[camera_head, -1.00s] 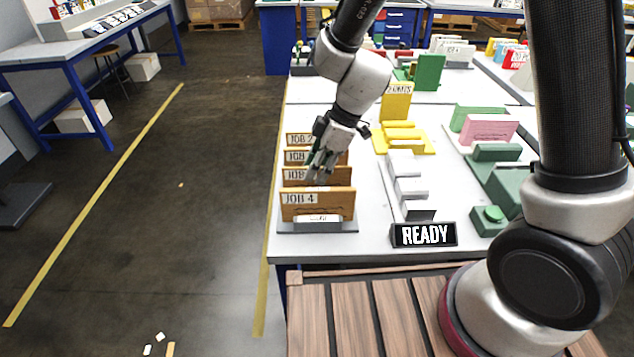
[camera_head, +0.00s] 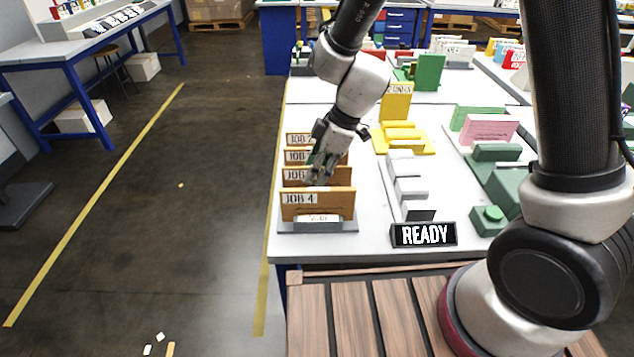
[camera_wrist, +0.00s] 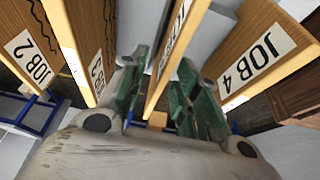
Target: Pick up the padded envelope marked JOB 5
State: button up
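Several brown padded envelopes stand upright in a row in a grey rack (camera_head: 345,228). The front one reads JOB 4 (camera_head: 335,204), the rear one JOB 2 (camera_head: 298,139). The two between them show "JOB", but their numbers are not readable. I cannot confirm which is JOB 5. My gripper (camera_head: 319,172) points down at the row, around the envelope just behind JOB 4. In the wrist view, its green-padded fingers (camera_wrist: 160,100) are apart, one on each side of that envelope (camera_wrist: 168,62). A gap shows on the left side; contact on the right is unclear.
JOB 4 (camera_wrist: 265,50) stands close to the right finger, and another envelope (camera_wrist: 84,50) stands to the left.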

grip_shut()
